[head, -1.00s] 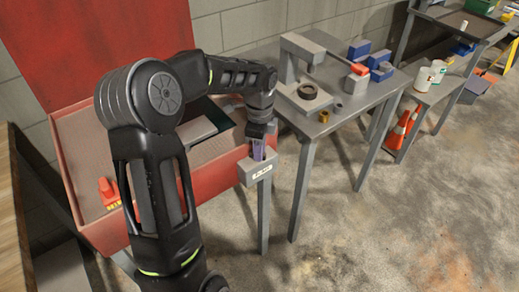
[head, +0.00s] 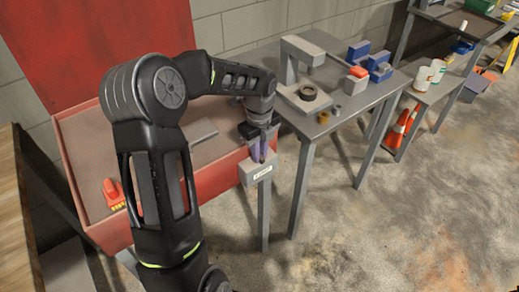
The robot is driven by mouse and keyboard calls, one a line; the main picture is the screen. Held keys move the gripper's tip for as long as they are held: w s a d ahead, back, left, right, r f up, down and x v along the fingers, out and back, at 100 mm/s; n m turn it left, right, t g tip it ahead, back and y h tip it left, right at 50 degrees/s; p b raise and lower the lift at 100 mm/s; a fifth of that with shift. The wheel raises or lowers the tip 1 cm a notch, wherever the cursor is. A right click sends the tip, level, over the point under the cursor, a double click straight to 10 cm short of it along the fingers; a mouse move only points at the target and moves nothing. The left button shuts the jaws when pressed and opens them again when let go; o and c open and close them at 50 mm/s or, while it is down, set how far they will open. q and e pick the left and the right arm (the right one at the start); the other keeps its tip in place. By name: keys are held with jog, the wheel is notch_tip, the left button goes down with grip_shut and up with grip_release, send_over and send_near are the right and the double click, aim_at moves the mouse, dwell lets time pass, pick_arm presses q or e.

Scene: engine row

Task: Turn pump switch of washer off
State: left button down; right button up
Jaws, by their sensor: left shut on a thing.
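The red parts washer (head: 92,205) stands at the left with its lid raised against the wall. A grey switch box (head: 250,175) with a pale label sits on its front right corner. My left gripper (head: 262,156) points down at the top of this box. Its jaws are shut on the switch lever (head: 257,153), which is purple-blue and mostly hidden between the fingers. My right gripper is not in the picture.
A grey table (head: 345,115) right of the washer holds a press, a dark ring and blue bins (head: 380,70). An orange object (head: 113,193) lies inside the washer. Orange cones (head: 397,130) stand under the farther shelf. The concrete floor in front is clear.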

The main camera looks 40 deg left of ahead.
pick_arm(q)
jog(key=shift+m, duration=0.5)
jog(key=c, duration=1.7)
grip_release()
jog(key=shift+r, duration=0.15)
notch_tip(320, 180, up, 8)
jog(key=shift+f+b, duration=0.2)
jog(key=shift+b, duration=0.15)
